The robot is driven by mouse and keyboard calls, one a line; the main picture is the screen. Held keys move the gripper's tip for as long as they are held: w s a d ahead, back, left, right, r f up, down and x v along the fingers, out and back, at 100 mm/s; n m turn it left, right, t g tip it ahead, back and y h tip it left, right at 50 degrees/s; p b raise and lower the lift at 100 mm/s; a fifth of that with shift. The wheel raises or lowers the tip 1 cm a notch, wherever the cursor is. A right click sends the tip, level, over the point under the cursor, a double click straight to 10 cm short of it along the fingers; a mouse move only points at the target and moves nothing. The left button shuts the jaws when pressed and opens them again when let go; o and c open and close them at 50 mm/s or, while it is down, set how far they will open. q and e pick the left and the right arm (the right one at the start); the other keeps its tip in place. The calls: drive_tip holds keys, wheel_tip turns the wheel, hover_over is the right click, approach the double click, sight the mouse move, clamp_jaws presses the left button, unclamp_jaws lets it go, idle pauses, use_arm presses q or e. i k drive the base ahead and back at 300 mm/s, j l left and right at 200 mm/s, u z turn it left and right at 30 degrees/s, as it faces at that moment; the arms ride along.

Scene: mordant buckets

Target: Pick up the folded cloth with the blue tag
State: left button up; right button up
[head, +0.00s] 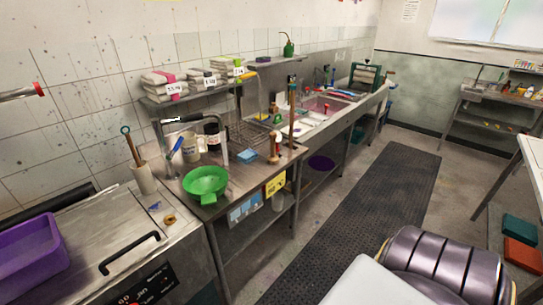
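Stacks of folded pale cloth lie on a wall shelf (189,93) above the metal counter, in the upper left of the head view. The nearest stack (158,86) has a pink band and a white label. The middle stack (198,82) has a dark band and a white label. The farthest stack (224,68) has a green band and a white label. I cannot make out a blue tag on any of them. Neither of my grippers is in view.
A purple tub (30,259) is at the left. A dark floor mat (367,217) runs along the clear aisle.

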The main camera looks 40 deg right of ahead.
sight(249, 155)
drive_tip(key=z, duration=1.2)
drive_tip(key=i+l+u, duration=0.5)
drive_tip(key=l, duration=0.45)
drive_tip(key=i+l+u, duration=0.3)
drive_tip(key=l+u, duration=0.15)
drive_tip(key=l, duration=0.65)
drive_tip(key=i+l+u, duration=0.1)
drive_tip(key=l+u, duration=0.4)
drive_tip(key=l, duration=0.65)
drive_tip(key=k+l+u, duration=0.1)
drive_tip(key=l+u, duration=0.35)
drive_tip(key=l, duration=0.75)
